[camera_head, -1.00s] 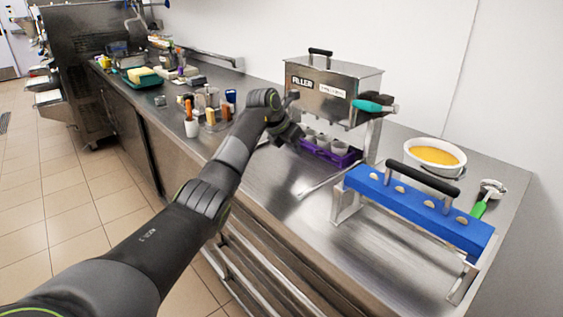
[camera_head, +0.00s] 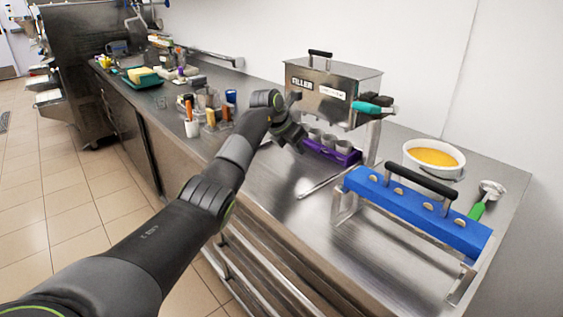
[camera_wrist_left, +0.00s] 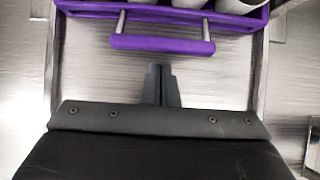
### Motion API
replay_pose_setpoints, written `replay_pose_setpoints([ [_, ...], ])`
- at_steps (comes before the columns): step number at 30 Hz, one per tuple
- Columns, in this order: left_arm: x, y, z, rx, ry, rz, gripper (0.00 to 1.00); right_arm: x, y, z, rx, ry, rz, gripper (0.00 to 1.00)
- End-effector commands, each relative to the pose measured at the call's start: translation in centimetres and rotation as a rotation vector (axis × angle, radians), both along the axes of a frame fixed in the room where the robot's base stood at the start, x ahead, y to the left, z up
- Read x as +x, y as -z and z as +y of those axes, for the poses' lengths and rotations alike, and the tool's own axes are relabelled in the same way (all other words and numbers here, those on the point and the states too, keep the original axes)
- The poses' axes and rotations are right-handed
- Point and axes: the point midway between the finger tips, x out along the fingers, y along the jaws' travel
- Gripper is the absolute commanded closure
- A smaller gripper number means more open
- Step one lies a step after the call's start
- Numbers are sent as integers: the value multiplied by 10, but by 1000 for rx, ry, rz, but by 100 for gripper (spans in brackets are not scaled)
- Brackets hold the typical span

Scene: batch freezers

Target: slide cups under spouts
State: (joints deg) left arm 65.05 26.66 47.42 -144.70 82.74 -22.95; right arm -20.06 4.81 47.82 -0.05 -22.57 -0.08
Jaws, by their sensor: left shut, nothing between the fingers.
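A purple tray (camera_head: 345,155) with a front handle holds several pale cups (camera_head: 329,141) below the steel filler box (camera_head: 325,92) on the counter. In the left wrist view the tray's purple handle bar (camera_wrist_left: 162,44) lies just ahead of my left gripper (camera_wrist_left: 158,68). The fingers are together, with a small gap between their tips and the bar. In the head view my left gripper (camera_head: 299,146) is at the left end of the tray. The spouts are hidden or too small to make out. My right gripper is not in view.
A blue bar rack (camera_head: 415,208) with a black handle stands at right. Behind it are a white bowl of yellow liquid (camera_head: 434,157) and a green-handled scoop (camera_head: 486,198). Jars and tools crowd the left counter. The counter front is mostly clear.

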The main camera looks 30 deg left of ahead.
Motion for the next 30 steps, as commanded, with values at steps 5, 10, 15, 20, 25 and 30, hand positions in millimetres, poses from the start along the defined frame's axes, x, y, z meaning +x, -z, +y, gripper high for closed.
replay_pose_setpoints([
  [5,-3,-3,2,0,0,1,100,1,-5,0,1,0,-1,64],
  [10,-8,-15,4,1,0,-1,100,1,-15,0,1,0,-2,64],
  [15,-14,-25,6,2,-1,2,100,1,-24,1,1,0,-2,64],
  [20,-19,-35,8,1,1,0,100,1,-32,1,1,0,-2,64],
  [25,-25,-44,11,2,0,0,100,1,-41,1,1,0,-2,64],
  [30,-29,-50,12,1,-1,0,100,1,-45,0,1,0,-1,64],
])
